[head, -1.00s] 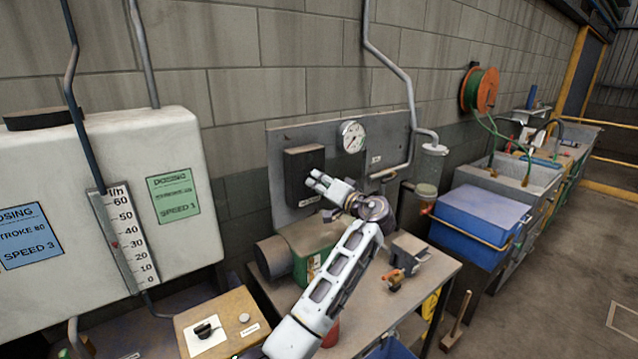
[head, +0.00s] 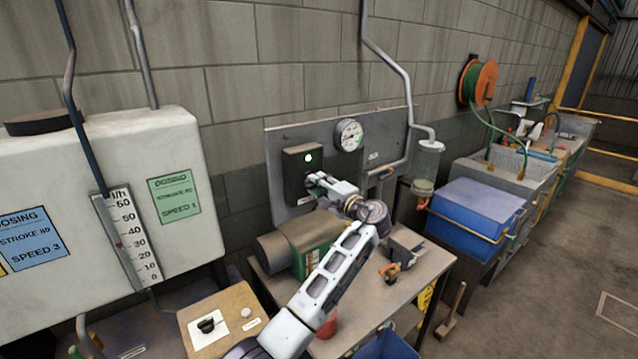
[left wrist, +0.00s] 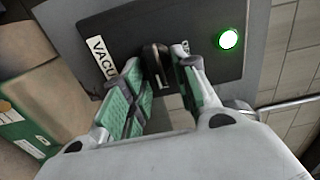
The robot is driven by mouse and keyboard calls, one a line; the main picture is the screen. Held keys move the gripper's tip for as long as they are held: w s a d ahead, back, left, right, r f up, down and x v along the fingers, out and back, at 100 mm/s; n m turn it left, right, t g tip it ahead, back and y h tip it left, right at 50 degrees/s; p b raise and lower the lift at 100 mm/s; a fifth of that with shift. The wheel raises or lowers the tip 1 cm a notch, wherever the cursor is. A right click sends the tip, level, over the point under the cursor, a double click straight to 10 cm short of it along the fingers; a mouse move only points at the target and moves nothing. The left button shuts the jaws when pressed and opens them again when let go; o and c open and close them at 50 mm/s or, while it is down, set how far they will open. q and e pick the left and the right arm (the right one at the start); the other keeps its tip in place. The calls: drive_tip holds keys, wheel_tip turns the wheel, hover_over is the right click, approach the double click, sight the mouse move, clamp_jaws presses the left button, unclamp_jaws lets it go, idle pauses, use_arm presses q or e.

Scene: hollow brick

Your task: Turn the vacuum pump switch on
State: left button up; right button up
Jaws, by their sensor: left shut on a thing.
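The dark switch box (head: 294,168) is fixed to a grey panel on the wall. Its lamp (head: 308,157) glows green, and the lit lamp also shows in the left wrist view (left wrist: 228,39). My left gripper (head: 312,182) is at the lower part of the box. In the left wrist view, the black switch knob (left wrist: 153,60) sits between the fingertips of my left gripper (left wrist: 158,75), which is shut on it. A label that begins "VACU" is beside the knob, partly cut off by a finger. My right gripper is not in view.
A round gauge (head: 349,135) is right of the box. Below stands a green pump (head: 312,232) on a bench (head: 360,315). A white tank (head: 95,200) is at left, with a wooden control box (head: 235,312) below it. A blue bin (head: 475,212) is at right.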

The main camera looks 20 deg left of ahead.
use_arm(q)
drive_tip(key=shift+m, duration=0.3)
drive_tip(key=o, duration=1)
drive_tip(key=shift+c, duration=0.2)
drive_tip(key=shift+d, duration=0.15)
drive_tip(key=v, duration=1.1)
drive_tip(key=shift+s+d, duration=0.3)
drive_tip(key=shift+w+f, duration=0.1)
drive_tip(key=shift+f, duration=0.05)
